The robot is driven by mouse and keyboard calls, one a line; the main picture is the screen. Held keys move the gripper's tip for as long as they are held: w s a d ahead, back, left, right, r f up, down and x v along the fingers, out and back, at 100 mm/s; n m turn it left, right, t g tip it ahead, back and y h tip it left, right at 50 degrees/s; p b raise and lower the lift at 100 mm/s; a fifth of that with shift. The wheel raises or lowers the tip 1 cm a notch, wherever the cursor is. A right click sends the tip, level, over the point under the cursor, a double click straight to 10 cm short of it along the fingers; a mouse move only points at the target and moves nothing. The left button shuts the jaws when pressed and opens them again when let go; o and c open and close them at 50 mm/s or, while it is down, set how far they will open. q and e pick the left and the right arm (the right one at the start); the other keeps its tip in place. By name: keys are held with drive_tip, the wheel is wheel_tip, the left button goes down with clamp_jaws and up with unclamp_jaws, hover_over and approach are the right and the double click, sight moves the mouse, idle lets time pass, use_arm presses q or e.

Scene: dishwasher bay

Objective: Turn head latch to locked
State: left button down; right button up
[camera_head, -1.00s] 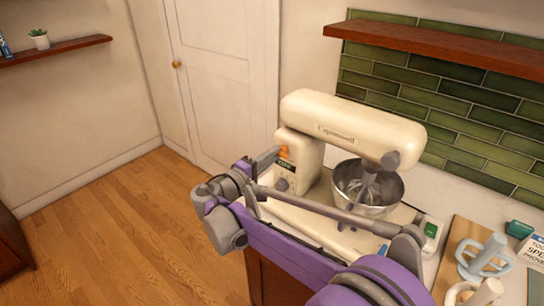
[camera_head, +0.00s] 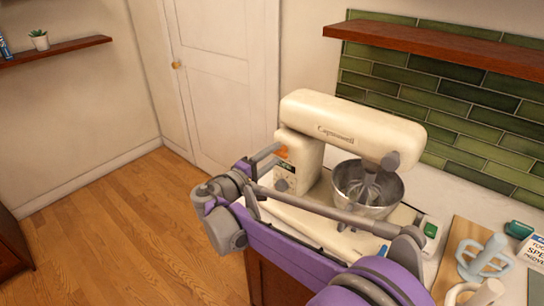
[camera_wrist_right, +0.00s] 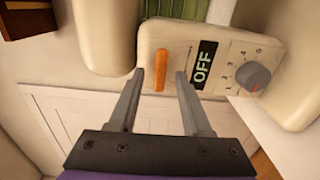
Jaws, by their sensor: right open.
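The head latch is an orange lever (camera_wrist_right: 161,70) on the side panel of a cream stand mixer (camera_head: 350,123). In the wrist view it points along the fingers, beside a black display reading OFF (camera_wrist_right: 202,64). My right gripper (camera_wrist_right: 159,76) is open, with one fingertip on each side of the lever's near end. Gaps show on both sides, so it is not clamped. In the head view the gripper (camera_head: 274,158) is at the mixer's left side, and the latch (camera_head: 282,152) is partly hidden by a finger. My left gripper is not in view.
A grey speed dial (camera_wrist_right: 253,76) sits beyond the display. A steel bowl (camera_head: 370,190) stands under the mixer head. A wooden shelf (camera_head: 450,46) hangs above.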

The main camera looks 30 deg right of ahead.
drive_tip(key=b+v, duration=0.1)
drive_tip(key=v, duration=0.9)
drive_tip(key=shift+s+a, duration=0.2)
drive_tip(key=shift+a, duration=0.15)
drive_tip(key=shift+d+f, duration=0.1)
drive_tip(key=s+d+f+g+y, duration=0.3)
drive_tip(key=s+d+f+y, duration=0.2)
drive_tip(key=s+f+y, duration=0.55)
drive_tip(key=s+a+f+m+y, duration=0.2)
drive_tip(key=s+a+f+y, duration=0.1)
drive_tip(key=s, duration=0.4)
drive_tip(key=s+a+f+m+t+y, duration=0.1)
drive_tip(key=s+a+f+m+y, duration=0.1)
drive_tip(key=s+a+f, duration=0.3)
wheel_tip(320, 180, down, 2)
drive_tip(key=shift+s+a+f+m+t+y+p, duration=0.15)
drive_tip(key=shift+s+f+m+t+y+p, duration=0.25)
drive_tip(key=shift+s, duration=0.6)
